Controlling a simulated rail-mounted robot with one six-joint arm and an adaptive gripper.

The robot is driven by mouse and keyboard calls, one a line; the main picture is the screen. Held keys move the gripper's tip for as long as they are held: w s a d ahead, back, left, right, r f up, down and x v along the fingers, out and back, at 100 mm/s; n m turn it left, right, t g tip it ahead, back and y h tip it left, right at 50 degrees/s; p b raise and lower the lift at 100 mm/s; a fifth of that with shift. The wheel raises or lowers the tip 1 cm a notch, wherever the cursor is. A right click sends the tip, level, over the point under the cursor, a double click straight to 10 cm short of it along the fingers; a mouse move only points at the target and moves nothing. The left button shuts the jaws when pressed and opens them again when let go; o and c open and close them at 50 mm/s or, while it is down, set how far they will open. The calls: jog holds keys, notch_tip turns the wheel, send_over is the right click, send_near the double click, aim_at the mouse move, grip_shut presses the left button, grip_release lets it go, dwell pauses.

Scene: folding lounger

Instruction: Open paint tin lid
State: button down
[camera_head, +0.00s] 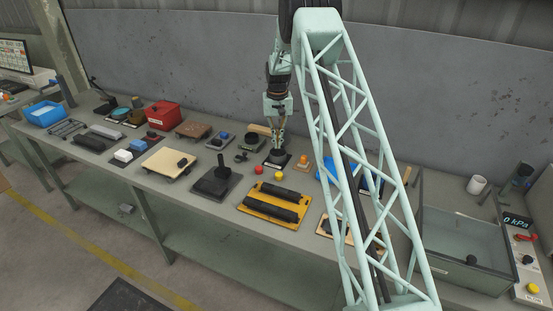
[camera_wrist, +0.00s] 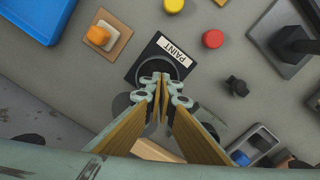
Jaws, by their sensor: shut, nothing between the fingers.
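A black square pad with a white PAINT label (camera_wrist: 169,47) shows in the wrist view. A dark round shape, likely the paint tin (camera_wrist: 181,69), sits on it, partly hidden by my fingertips. In the head view the same pad (camera_head: 275,164) lies on the bench beneath my gripper (camera_head: 278,146), which hides most of the tin. My gripper (camera_wrist: 163,82) is shut and empty, its fingertips together over the near side of the tin. I cannot tell whether the fingertips touch the lid. The lid's state is not clear.
A red knob (camera_wrist: 213,39) and a yellow knob (camera_wrist: 174,5) stand close by. An orange block on a board (camera_wrist: 98,36), a blue tray (camera_wrist: 32,18), a small black knob (camera_wrist: 237,86) and a black lever block (camera_wrist: 292,44) surround the pad. A wooden block (camera_wrist: 156,150) lies under the gripper.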

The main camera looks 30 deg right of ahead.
notch_tip(320, 180, up, 5)
jog(key=shift+f+p, duration=0.2)
jog(key=shift+p, duration=0.55)
dwell(0.7)
